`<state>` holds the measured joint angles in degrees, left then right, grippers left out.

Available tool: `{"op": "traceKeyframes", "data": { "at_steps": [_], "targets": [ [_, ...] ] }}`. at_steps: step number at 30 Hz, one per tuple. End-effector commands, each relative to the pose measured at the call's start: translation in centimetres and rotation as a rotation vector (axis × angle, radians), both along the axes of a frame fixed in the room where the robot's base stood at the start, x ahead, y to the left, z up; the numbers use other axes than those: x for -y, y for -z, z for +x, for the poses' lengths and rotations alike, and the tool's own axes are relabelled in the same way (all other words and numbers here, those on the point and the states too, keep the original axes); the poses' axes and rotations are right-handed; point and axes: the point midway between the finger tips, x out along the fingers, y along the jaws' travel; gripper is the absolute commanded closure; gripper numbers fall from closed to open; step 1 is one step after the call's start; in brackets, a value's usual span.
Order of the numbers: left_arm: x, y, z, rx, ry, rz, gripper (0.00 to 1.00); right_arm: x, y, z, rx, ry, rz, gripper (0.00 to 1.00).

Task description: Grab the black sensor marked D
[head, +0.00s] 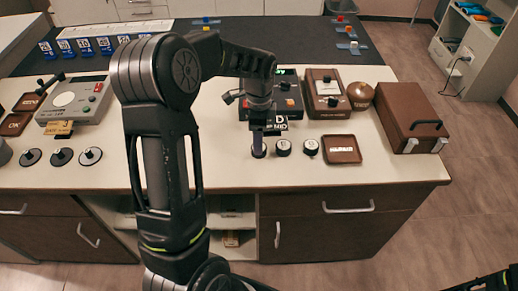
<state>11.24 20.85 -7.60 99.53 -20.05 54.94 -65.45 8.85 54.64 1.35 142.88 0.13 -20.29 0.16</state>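Three small black round sensors with pale tops stand in a row near the counter's front: a left one (259,153), a middle one (283,148) and a right one (310,147). Their top markings are too small to read. My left gripper (258,146) points straight down at the left sensor, its fingertips over or around its top. The fingers look close together, but whether they grip it is unclear. The gripper partly hides this sensor. A dark sign (279,123) with a visible "D" is partly hidden behind the gripper. My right gripper is out of view.
A brown labelled tray (341,150) lies right of the sensors. Behind stand a brown device (327,95), a round brown knob-like object (360,92) and a brown case (411,116). Several black discs (62,157) lie at left. The counter's front edge (330,187) is clear.

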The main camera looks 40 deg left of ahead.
Motion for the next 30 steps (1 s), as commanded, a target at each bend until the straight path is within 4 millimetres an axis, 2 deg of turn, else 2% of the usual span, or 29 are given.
{"op": "traceKeyframes", "data": {
  "at_steps": [4, 9, 28, 30],
  "targets": [
    [0.2, 2.0, -0.4, -0.008, 0.0, -0.001, 0.3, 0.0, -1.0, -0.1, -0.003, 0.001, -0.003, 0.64],
    [0.2, 4.1, -0.3, -0.004, 0.0, -0.001, 0.3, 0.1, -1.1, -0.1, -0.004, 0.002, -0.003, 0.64],
    [0.2, 4.3, -0.2, -0.001, 0.0, 0.0, 0.3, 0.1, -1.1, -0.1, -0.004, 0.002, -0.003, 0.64],
    [0.2, 4.3, -0.2, -0.001, 0.0, 0.0, 0.36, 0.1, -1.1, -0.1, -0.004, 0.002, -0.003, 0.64]
  ]
}}
